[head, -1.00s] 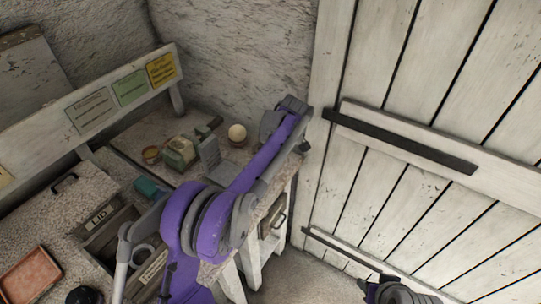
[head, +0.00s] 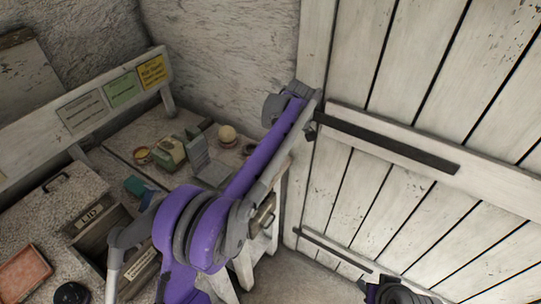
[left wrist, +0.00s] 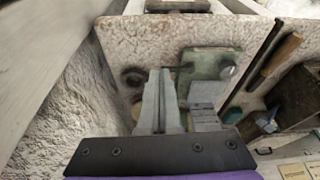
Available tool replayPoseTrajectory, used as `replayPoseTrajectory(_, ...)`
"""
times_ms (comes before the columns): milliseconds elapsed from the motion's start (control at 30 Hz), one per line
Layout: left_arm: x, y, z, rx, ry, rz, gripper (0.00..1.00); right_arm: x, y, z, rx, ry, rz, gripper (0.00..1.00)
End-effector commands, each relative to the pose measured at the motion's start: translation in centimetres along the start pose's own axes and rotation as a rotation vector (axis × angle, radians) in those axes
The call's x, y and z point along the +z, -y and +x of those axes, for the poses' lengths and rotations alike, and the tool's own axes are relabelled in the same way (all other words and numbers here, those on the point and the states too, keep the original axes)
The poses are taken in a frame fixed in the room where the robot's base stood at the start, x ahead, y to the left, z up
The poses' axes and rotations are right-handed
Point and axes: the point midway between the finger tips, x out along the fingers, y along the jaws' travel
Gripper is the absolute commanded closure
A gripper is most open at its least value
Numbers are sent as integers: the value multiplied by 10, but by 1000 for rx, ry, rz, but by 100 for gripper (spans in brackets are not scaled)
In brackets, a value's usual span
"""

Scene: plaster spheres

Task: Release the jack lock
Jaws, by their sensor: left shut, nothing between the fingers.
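A small green device (head: 172,153) with a grey upright block (head: 197,155) beside it stands on the bench, near the wall corner. I cannot tell which part is the jack lock. In the left wrist view a green block (left wrist: 208,66) lies beyond and right of my left gripper (left wrist: 160,74). Its grey fingers are together with nothing between them, over the pale board. Whether the tips touch anything is unclear. In the head view my purple left arm reaches past the bench, and its fingers cannot be made out. Part of my right arm shows at the bottom; its fingers do not.
A pale ball (head: 228,133) and a round gold-rimmed item (head: 142,155) flank the device. A white plank door (head: 400,150) stands right.

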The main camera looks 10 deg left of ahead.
Motion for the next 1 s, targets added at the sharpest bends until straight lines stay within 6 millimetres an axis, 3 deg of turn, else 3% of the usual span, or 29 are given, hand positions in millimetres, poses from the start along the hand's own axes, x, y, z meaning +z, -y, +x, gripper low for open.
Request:
replayPoseTrajectory(100, 0, -1, -22, 1, 0, 1, 100, -2, 0, -2, 0, -2, 0, 50)
replayPoseTrajectory(267, 0, -1, -36, 0, 0, 0, 100, -3, 0, -3, 0, -3, 0, 50)
replayPoseTrajectory(833, 0, 0, -39, 0, 1, 2, 100, -3, 0, -3, 0, -3, 0, 50)
replayPoseTrajectory(1000, -5, 17, -47, 25, 17, 74, 100, -3, 0, -3, 0, -3, 0, 50)
